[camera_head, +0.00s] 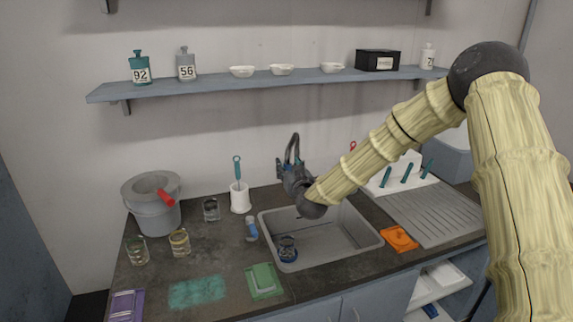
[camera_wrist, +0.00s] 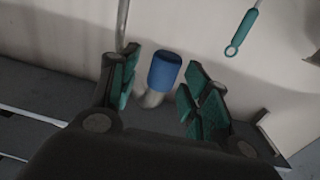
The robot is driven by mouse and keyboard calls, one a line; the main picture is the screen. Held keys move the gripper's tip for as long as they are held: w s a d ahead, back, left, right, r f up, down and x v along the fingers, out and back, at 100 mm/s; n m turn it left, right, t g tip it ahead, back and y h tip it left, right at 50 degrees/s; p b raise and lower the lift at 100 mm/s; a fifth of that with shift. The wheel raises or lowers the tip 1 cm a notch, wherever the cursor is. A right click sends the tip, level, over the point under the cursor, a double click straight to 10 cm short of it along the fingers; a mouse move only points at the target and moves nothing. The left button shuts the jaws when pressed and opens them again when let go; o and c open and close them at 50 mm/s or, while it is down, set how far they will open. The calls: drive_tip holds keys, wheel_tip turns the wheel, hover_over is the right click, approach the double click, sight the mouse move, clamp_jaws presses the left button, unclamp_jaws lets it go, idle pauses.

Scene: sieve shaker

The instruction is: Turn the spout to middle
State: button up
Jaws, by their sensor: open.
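My gripper (camera_head: 289,168) is at the back edge of the sink in the head view, in front of a thin dark arch (camera_head: 294,142) that looks like the tap's spout. The arm and gripper hide the tap's base, so I cannot tell the spout's angle. In the wrist view my gripper (camera_wrist: 162,65) is open, with teal-padded fingers on both sides of a blue-topped grey cylinder (camera_wrist: 164,70), which seems part of the tap. It shows no clear contact with the fingers. A thin grey pipe (camera_wrist: 122,25) rises by the left finger.
A brush (camera_head: 237,168) in a white holder (camera_head: 240,198) stands left of the tap. A blue-capped bottle (camera_head: 251,229) is by the sink's left rim. A drying rack (camera_head: 402,178) is right; a shelf (camera_head: 215,88) runs above.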

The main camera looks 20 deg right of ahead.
drive_tip(key=shift+w, duration=0.45)
